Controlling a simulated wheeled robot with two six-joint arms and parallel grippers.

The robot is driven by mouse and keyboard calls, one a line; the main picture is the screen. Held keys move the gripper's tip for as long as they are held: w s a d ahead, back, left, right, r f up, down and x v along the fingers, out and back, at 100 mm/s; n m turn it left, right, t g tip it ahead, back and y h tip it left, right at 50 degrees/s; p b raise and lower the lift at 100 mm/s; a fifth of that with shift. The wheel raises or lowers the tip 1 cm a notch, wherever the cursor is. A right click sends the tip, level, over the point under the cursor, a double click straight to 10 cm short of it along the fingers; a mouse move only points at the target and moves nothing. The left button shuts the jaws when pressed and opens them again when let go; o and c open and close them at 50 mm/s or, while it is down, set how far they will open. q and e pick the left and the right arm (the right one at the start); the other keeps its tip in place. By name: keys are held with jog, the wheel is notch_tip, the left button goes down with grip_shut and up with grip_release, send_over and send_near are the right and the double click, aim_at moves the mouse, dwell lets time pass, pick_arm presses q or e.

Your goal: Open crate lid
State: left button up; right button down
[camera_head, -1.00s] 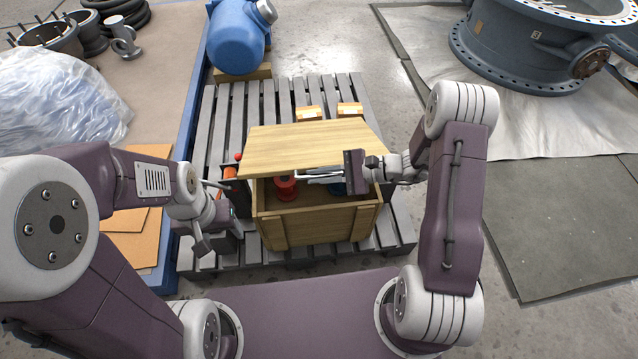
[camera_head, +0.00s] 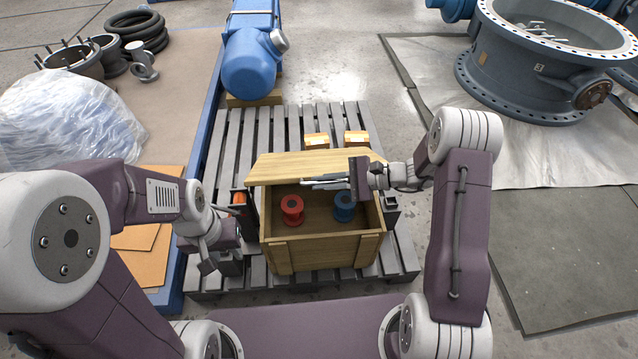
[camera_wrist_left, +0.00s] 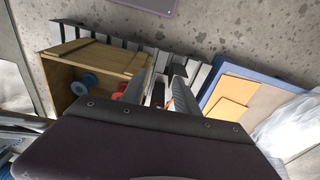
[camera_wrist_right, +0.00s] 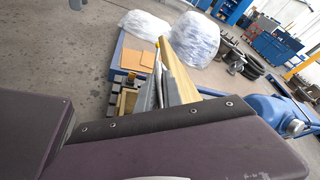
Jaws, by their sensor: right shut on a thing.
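The wooden crate (camera_head: 340,250) stands on the slatted pallet, its inside partly open to view. Its lid (camera_head: 285,165) is raised and tilted up along the back of the crate. My right gripper (camera_head: 318,183) is shut on the lid near its front edge; the lid also shows at the fingers in the right wrist view (camera_wrist_right: 179,62). A red spool (camera_head: 292,210) and a blue spool (camera_head: 344,205) stand inside the crate. My left gripper (camera_wrist_left: 156,92) is open and empty, left of the crate in the head view.
The grey pallet (camera_head: 235,150) extends behind the crate and carries small wooden blocks (camera_head: 317,140). A blue motor (camera_head: 252,65) stands behind it. An orange object (camera_head: 239,198) is close to the left gripper. A large flanged valve body (camera_head: 530,75) stands at the back right.

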pick_arm(q)
jog(key=shift+d+f+n+g, duration=0.15)
jog(key=shift+f+n+g, duration=0.3)
jog(key=shift+n+g, duration=0.05)
jog(key=c, duration=0.5)
jog(key=d+f+n+g+h, duration=0.1)
jog(key=n, duration=0.1)
jog(key=w+d+f+n+g+h, duration=0.1)
jog(key=n+h, duration=0.1)
jog(key=d+f+n+g+h, duration=0.1)
jog(key=d+n, duration=0.1)
jog(key=shift+w+f+n+g, duration=0.15)
jog(key=shift+f+n+g, duration=0.15)
jog(key=shift+g, duration=0.1)
grip_shut()
jog(key=w+d+f+n+t+h, duration=0.1)
jog(key=w+f+n+t+h, duration=0.1)
jog(key=w+n+h, duration=0.4)
jog(key=w+d+f+n+t+h, duration=0.1)
jog(key=w+n+t+h, duration=0.3)
jog(key=w+n+h, duration=0.3)
jog(key=n+h, duration=0.3)
jog(key=shift+d+f, duration=0.4)
